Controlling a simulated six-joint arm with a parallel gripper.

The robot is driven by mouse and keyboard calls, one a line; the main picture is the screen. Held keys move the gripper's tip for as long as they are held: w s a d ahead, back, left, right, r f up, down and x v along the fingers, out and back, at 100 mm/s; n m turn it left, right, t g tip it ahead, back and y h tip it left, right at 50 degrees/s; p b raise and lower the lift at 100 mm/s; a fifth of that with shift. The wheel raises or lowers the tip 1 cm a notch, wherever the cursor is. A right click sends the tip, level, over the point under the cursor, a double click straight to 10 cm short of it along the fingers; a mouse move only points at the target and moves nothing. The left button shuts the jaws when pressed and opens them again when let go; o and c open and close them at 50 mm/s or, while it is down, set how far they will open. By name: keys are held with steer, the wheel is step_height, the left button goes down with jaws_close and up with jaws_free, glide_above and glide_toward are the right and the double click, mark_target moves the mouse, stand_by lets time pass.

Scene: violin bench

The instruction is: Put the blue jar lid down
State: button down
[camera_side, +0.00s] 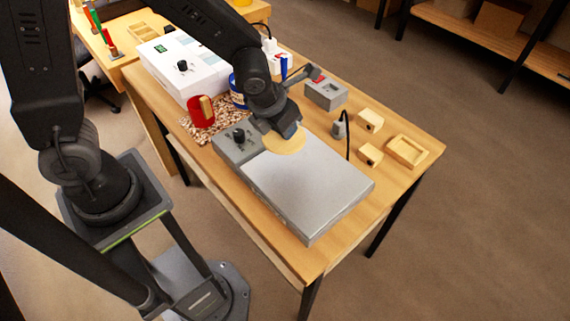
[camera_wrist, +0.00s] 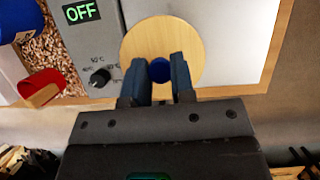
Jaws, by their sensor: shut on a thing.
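My gripper (camera_wrist: 160,64) is shut on the blue jar lid (camera_wrist: 160,72), of which only a small blue piece shows between the two fingers in the wrist view. The fingers point at a round pale wooden disc (camera_wrist: 160,38), which lies on the grey hot plate. In the side view my gripper (camera_side: 288,134) is over this disc (camera_side: 284,147), and the lid cannot be made out there. I cannot tell whether the lid touches the disc. A blue jar (camera_wrist: 16,20) stands off to the left in the wrist view.
The hot plate (camera_side: 305,185) has a knob and an OFF display (camera_wrist: 82,12). A red cup (camera_side: 201,113) stands on a speckled mat beside a white box (camera_side: 185,75). Wooden blocks (camera_side: 369,120), a wooden tray (camera_side: 407,151) and a small grey box (camera_side: 326,95) stand on the right.

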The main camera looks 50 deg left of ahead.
steer(key=f, duration=0.2)
steer(key=d+f, duration=0.1)
steer(key=shift+s+f+m, duration=0.25)
steer(key=shift+s+m, duration=0.05)
steer(key=shift+f, duration=2.35)
steer(key=shift+f, duration=0.1)
steer(key=c, duration=1)
jaws_free()
steer(key=shift+o, duration=0.2)
